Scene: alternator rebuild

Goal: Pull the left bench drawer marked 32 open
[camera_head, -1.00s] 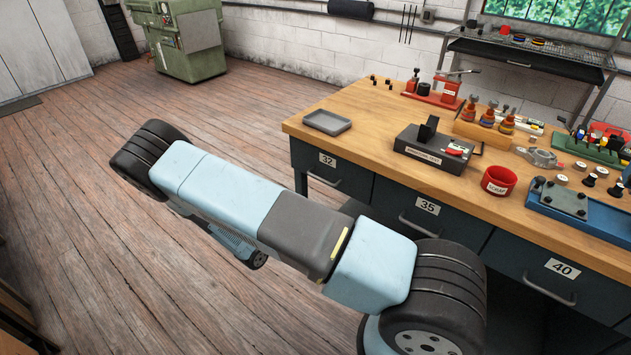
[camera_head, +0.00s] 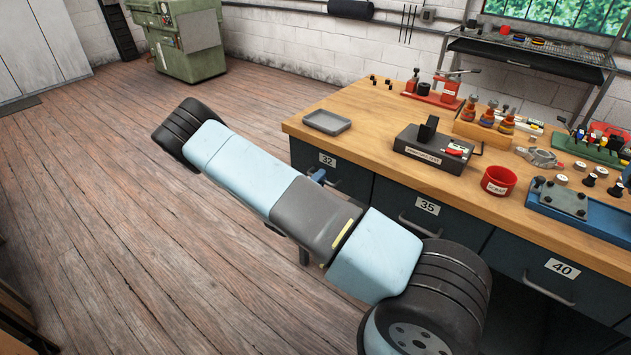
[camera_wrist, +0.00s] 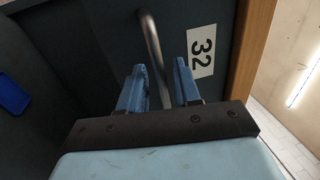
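The drawer marked 32 (camera_head: 350,180) is at the left end of the bench front, and its face looks flush with the bench. Its white 32 label (camera_wrist: 201,50) shows turned sideways in the wrist view. My gripper (camera_wrist: 160,68) is at the drawer front. Its two blue fingers are apart, with the grey metal bar handle (camera_wrist: 151,38) running between them. Gaps show on both sides of the bar, so the fingers do not look closed on it. In the head view my arm hides most of the handle, and only a bit of blue finger (camera_head: 318,176) shows.
The wooden bench top (camera_head: 380,115) carries a grey tray (camera_head: 327,122), a tester box (camera_head: 433,150) and a red cup (camera_head: 498,181). Drawers 35 (camera_head: 427,208) and 40 (camera_head: 562,268) are to the right. The plank floor (camera_head: 110,230) left of the bench is clear.

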